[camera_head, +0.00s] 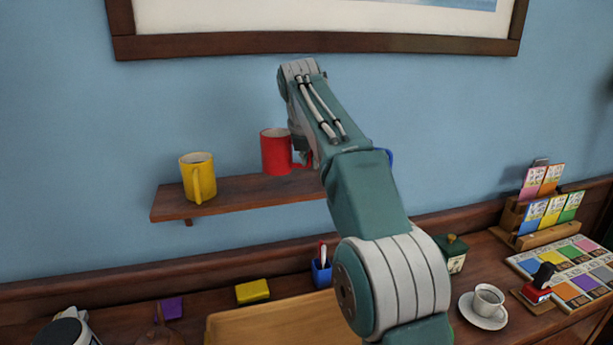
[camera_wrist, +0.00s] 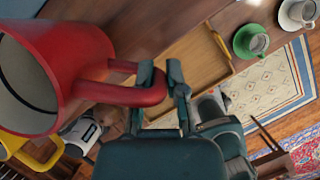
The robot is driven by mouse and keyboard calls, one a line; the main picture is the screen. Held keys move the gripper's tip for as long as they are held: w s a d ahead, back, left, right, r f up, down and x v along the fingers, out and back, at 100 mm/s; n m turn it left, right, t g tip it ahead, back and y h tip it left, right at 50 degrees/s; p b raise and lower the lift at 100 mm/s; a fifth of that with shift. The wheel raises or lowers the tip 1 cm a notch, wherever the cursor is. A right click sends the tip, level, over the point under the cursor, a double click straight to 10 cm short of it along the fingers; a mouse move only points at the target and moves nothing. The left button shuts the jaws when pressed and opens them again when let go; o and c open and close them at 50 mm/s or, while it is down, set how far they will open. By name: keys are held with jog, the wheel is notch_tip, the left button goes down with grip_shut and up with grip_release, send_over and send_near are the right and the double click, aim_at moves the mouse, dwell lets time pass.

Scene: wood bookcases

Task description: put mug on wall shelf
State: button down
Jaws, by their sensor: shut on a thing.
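A red mug (camera_head: 275,152) is upright at the wall shelf (camera_head: 235,196), toward the shelf's right part. I cannot tell whether its base touches the board or hangs just above it. In the wrist view the red mug (camera_wrist: 75,55) fills the upper left, its handle between my fingers. My gripper (camera_wrist: 162,82) is shut on that handle; in the head view my arm mostly hides it. A yellow mug (camera_head: 198,177) stands on the shelf's left part, and it shows at the lower left of the wrist view (camera_wrist: 38,160). My arm covers the shelf's right end.
A blue curved edge (camera_head: 389,157) shows behind my arm. A picture frame (camera_head: 320,43) hangs above. Below are a yellow block (camera_head: 252,291), a blue pen cup (camera_head: 321,272), a white cup on a saucer (camera_head: 487,300) and a card rack (camera_head: 540,215). Shelf board between the mugs is bare.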

jog(key=shift+x, duration=1.2)
jog(key=shift+a+f, duration=0.2)
jog(key=shift+f, duration=0.25)
jog(key=shift+a+f, duration=0.2)
jog(key=shift+f, duration=0.3)
jog(key=shift+d, duration=0.1)
jog(key=c, duration=1.1)
grip_release()
jog(key=shift+f, duration=0.1)
jog(key=o, duration=0.4)
